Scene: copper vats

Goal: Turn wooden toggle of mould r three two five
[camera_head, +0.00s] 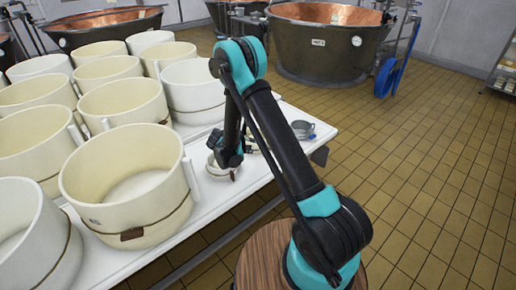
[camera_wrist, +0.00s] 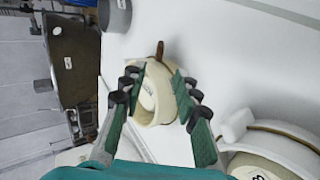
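A small cream round mould (camera_wrist: 150,112) lies between the fingers in the wrist view, with dark lettering too small to read. A brown wooden toggle (camera_wrist: 160,50) sticks up at its far edge, just beyond the fingertips. My gripper (camera_wrist: 160,80) is open, with one finger on each side of the mould; I cannot tell whether they touch it. In the head view my gripper (camera_head: 228,154) is low over the table, above a small pale mould (camera_head: 220,171) that it partly hides. Which mould is r three two five is not readable.
Several large cream moulds crowd the white table (camera_head: 200,222) to the left; the nearest (camera_head: 125,185) has a cord and brown toggle. A grey jug (camera_head: 302,129) stands at the table's right end. Copper vats (camera_head: 318,45) stand behind. The tiled floor at right is clear.

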